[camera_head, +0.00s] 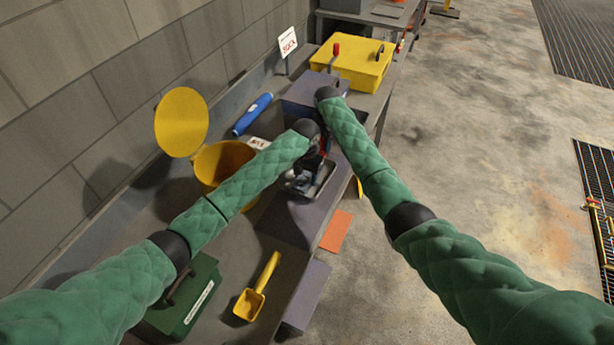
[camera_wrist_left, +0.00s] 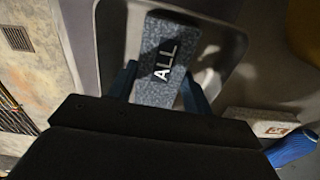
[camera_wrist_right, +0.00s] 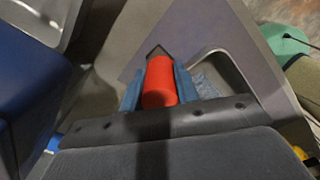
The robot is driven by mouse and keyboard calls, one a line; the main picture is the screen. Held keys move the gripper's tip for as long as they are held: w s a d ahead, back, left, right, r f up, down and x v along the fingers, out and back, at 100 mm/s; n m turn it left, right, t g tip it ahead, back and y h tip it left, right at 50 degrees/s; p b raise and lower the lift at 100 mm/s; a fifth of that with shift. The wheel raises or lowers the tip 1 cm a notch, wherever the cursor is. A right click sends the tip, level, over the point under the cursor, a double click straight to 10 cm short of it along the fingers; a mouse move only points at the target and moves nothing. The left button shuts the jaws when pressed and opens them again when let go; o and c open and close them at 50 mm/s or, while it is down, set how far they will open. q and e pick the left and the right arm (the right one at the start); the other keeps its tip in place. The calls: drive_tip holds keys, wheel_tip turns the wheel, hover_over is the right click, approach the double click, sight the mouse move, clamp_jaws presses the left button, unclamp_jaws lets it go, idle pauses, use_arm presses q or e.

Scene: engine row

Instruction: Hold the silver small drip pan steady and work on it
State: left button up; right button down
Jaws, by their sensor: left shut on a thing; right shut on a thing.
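The silver small drip pan (camera_head: 324,182) sits on the dark bench top near the middle of the head view, partly covered by my grippers. In the left wrist view its pale floor and rim (camera_wrist_left: 222,58) show around a speckled grey-blue block (camera_wrist_left: 164,62) lettered "ALL". My left gripper (camera_wrist_left: 158,88) is shut on this block, over the pan; I cannot tell whether the block touches it. My right gripper (camera_wrist_right: 159,88) is shut on a red cylinder (camera_wrist_right: 160,82). In the head view both gripper tips are close together at the pan and largely hidden.
A green box (camera_head: 186,300) and a yellow scoop (camera_head: 257,290) are at the near end. The wall is at left; open floor is at right.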

use_arm(q)
drive_tip(key=shift+a+f, duration=0.2)
drive_tip(key=shift+f, duration=0.05)
use_arm(e)
drive_tip(key=shift+d+f, duration=0.1)
drive_tip(key=shift+f, duration=0.1)
use_arm(q)
drive_tip(key=shift+r, duration=3.65)
drive_tip(key=shift+w, duration=0.1)
use_arm(e)
drive_tip(key=c, duration=1)
unclamp_jaws()
use_arm(q)
drive_tip(key=shift+f, duration=0.1)
use_arm(e)
drive_tip(key=shift+o, duration=0.2)
wheel_tip(320, 180, up, 12)
drive_tip(key=shift+w, duration=0.1)
